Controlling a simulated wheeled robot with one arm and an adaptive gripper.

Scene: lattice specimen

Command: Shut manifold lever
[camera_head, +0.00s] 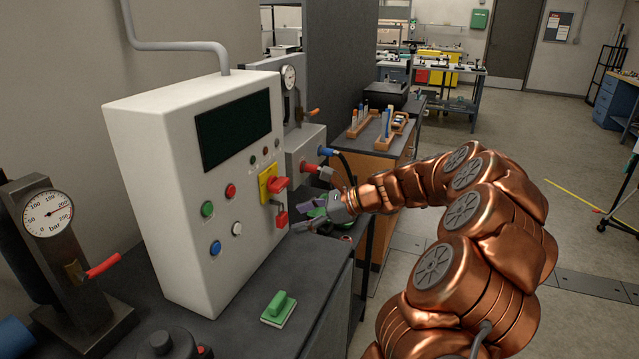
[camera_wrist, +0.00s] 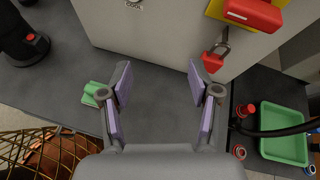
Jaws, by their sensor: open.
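A gauge stand (camera_head: 55,225) at the left carries a red-handled lever (camera_head: 103,265), sticking out sideways to the right. Another gauge stand (camera_head: 290,95) behind the white cabinet has a small orange-handled lever (camera_head: 313,112), also pointing out to the right. I cannot tell which of these is the manifold lever. The cabinet's yellow plate has a red switch handle (camera_head: 277,184) with a red padlock (camera_head: 281,219) hanging below; the padlock also shows in the wrist view (camera_wrist: 212,63). My gripper (camera_head: 308,214) is open and empty in front of the cabinet, close to the padlock; its fingers are spread over bare bench (camera_wrist: 160,75).
The white control cabinet (camera_head: 165,180) stands on the dark bench.

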